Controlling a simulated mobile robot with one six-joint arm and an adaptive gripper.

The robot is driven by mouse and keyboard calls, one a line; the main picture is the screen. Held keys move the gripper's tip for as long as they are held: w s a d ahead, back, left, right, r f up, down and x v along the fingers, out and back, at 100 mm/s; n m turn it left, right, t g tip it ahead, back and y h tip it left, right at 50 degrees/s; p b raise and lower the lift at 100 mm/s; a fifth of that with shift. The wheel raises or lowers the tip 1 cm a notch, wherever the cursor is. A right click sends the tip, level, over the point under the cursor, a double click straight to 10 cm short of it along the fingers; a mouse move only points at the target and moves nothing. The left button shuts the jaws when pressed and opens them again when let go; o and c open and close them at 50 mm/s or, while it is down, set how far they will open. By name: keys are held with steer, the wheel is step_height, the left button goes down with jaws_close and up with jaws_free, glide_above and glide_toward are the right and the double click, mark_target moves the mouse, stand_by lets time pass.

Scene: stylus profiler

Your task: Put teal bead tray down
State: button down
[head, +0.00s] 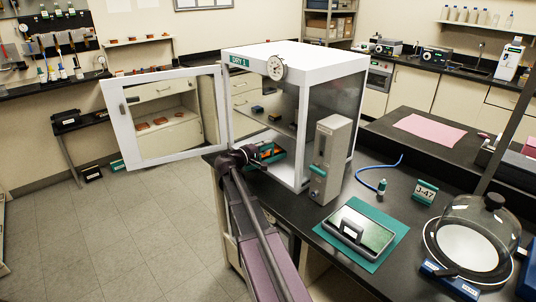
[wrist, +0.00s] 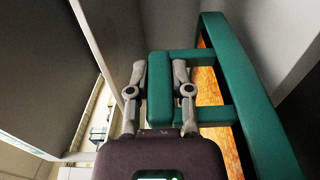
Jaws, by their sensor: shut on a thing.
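The teal bead tray (wrist: 215,58) fills the right of the wrist view, with orange beads (wrist: 207,88) showing inside its rim. My gripper (wrist: 159,75) is shut on the tray's teal handle, one finger on each side. In the head view the tray (head: 273,154) shows low inside the open front of the white cabinet marked DRY 1 (head: 290,55). My gripper (head: 252,156) reaches in there from the front, and my arm partly hides the tray. I cannot tell whether the tray's underside touches the cabinet floor.
The cabinet's glazed door (head: 165,112) stands open to the left. A shelf inside holds small dark-and-yellow items (head: 257,111) above the tray. A grey control unit (head: 328,160) stands at the cabinet's right front. A teal mat (head: 328,238) with a flat device lies on the bench.

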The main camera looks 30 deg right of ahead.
mark_target(269, 156)
steer(key=shift+w+d, duration=0.25)
steer(key=shift+d, duration=0.2)
steer(key=shift+d+f+b, duration=0.2)
steer(key=shift+f+b, duration=0.1)
step_height(269, 156, down, 3)
steer(key=b, duration=0.3)
steer(key=shift+f, duration=0.15)
steer(key=c, duration=0.5)
jaws_free()
steer(key=shift+c, duration=0.2)
steer(key=shift+r, duration=0.25)
steer(key=a, duration=0.4)
steer(key=s+a, duration=0.1)
steer(key=a, duration=0.7)
steer(key=shift+s, duration=0.3)
